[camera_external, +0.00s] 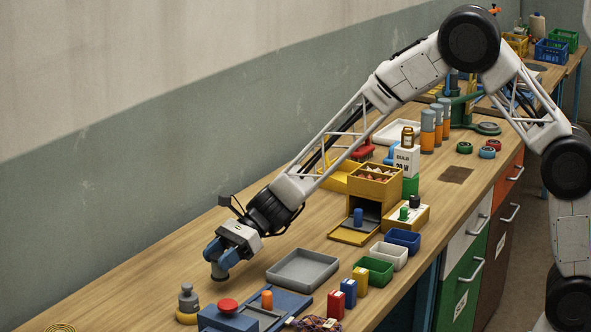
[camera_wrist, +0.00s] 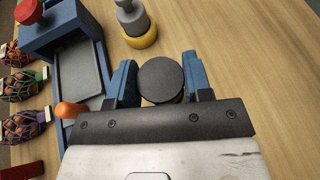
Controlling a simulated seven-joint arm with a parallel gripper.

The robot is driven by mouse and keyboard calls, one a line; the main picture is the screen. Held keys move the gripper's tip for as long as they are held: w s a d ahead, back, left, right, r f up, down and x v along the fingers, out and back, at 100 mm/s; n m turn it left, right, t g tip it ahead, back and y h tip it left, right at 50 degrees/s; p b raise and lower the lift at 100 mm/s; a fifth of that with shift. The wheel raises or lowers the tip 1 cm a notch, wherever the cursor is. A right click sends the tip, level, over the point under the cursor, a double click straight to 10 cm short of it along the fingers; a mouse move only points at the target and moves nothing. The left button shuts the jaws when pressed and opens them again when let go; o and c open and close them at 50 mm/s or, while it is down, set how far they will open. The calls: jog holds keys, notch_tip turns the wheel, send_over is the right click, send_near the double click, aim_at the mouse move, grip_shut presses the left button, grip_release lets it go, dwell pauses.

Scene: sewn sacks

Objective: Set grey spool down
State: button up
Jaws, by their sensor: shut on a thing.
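My gripper (camera_external: 217,255) has blue fingers and points down over the wooden bench at the near left. It is shut on the grey spool (camera_external: 220,272), which hangs upright below the fingertips. In the wrist view the spool's dark round top (camera_wrist: 161,78) sits between the two blue fingers. The spool is at or very near the bench top; I cannot tell whether it touches. Its lower part is mostly hidden in the wrist view.
A grey stacked piece on a yellow base (camera_external: 188,301) stands close by. A blue device with a red button (camera_external: 228,306) and orange knob is near. An empty grey tray (camera_external: 302,270) lies to the right. Netted sacks (camera_wrist: 25,85) line the left. Bare bench (camera_wrist: 245,60) lies right in the wrist view.

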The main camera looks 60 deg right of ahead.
jog(key=shift+w+a+f, duration=0.1)
jog(key=shift+w+a, duration=0.2)
jog(key=shift+w, duration=0.5)
jog(key=shift+w+a+f, duration=0.1)
jog(key=shift+w+a, duration=0.2)
jog(key=shift+w, duration=0.45)
jog(key=shift+f, duration=1.75)
jog(key=shift+f, duration=0.1)
jog(key=o, duration=0.9)
jog(key=shift+d+r, duration=0.1)
jog(key=shift+r, duration=0.1)
jog(key=shift+s+d+r, duration=0.2)
jog(key=shift+d+r, duration=0.05)
jog(key=shift+d, duration=0.3)
jog(key=v, duration=1)
jog(key=shift+d, duration=0.25)
